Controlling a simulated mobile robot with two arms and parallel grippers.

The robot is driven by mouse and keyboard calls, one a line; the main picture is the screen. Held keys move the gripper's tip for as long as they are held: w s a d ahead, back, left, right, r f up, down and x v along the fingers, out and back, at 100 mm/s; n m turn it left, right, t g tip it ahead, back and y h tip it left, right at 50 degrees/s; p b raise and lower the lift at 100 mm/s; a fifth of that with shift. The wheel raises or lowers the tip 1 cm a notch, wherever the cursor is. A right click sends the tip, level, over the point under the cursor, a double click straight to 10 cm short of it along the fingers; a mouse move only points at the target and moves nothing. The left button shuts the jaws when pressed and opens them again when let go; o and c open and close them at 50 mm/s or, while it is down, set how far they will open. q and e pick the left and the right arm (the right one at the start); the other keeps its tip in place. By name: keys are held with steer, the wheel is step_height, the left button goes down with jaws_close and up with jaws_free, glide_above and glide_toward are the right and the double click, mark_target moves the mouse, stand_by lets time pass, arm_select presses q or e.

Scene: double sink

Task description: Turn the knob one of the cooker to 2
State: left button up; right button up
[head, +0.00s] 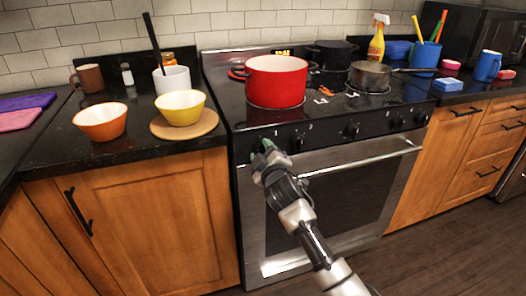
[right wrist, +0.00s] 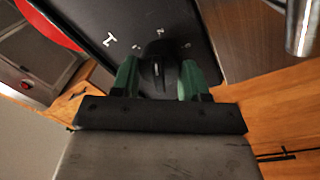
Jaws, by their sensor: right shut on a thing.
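The cooker (head: 345,165) is black and steel, with a row of black knobs on its front panel. My right gripper (head: 264,152) is at the leftmost knob and hides most of it in the head view. In the right wrist view, the green fingers of my right gripper (right wrist: 158,80) stand on either side of this black knob (right wrist: 157,62) and are shut on it. White marks on the panel show around the knob, too small to read surely. My left gripper is in neither view.
A red pot (head: 277,82) stands on the cooktop above the gripper. The oven handle (head: 350,162) runs across the front below the knobs. Bowls, orange (head: 100,122) and yellow (head: 181,108), stand on the left counter. The floor before the cooker is clear.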

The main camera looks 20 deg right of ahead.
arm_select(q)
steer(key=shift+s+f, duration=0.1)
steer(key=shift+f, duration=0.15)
arm_select(e)
steer(key=shift+f+m, duration=0.1)
steer(key=shift+m, duration=0.2)
steer(key=o, duration=0.9)
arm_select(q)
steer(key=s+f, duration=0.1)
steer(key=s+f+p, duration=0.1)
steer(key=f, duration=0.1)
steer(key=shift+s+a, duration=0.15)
arm_select(e)
steer(key=s, duration=1)
steer(key=shift+s+f, duration=0.25)
steer(key=shift+s, duration=0.15)
